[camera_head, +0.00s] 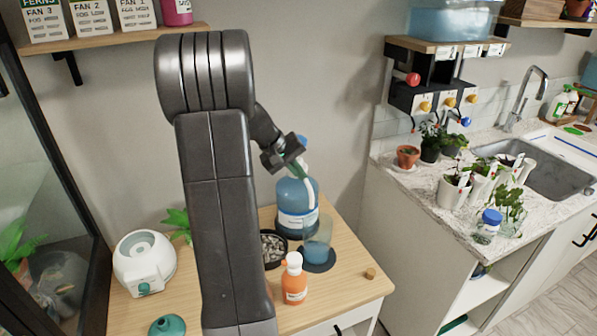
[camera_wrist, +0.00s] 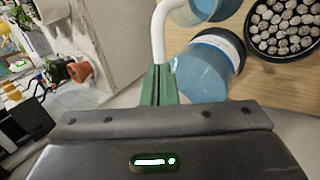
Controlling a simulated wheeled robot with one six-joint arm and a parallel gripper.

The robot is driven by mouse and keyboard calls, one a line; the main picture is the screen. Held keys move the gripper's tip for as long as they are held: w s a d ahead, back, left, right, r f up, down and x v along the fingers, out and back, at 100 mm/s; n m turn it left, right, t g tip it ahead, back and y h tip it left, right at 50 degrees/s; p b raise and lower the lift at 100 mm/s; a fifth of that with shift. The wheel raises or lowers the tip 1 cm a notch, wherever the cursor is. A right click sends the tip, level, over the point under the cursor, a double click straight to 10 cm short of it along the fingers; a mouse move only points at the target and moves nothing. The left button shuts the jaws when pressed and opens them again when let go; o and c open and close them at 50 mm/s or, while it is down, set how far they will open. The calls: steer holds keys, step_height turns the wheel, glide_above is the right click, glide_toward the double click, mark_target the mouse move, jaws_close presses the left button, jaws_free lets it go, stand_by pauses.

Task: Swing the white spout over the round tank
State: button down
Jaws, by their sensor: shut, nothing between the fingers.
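The white spout (camera_head: 309,188) curves down the right side of a big blue labelled jug (camera_head: 293,219). A smaller translucent blue round vessel (camera_head: 318,242) stands in front on a dark round mat; I cannot tell which is the round tank. My gripper (camera_head: 300,164) is at the jug's top by the spout, its green fingers shut and empty. In the wrist view the fingertips (camera_wrist: 158,70) lie at the near end of the white spout (camera_wrist: 158,32); I cannot tell whether they touch. The jug (camera_wrist: 205,72) and smaller vessel (camera_wrist: 203,10) lie to the right.
A black bowl of pebbles (camera_head: 273,247) and an orange bottle (camera_head: 294,283) stand close by on the wooden cabinet top (camera_head: 345,280). A white round appliance (camera_head: 143,265) is at left. A wooden shelf (camera_head: 115,38) hangs above. The counter (camera_head: 410,185) at right holds potted plants.

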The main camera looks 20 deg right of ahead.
steer(key=shift+s+d+b, duration=0.1)
steer(key=shift+d+b, duration=0.45)
steer(key=shift+d, duration=0.2)
steer(key=shift+a, duration=0.15)
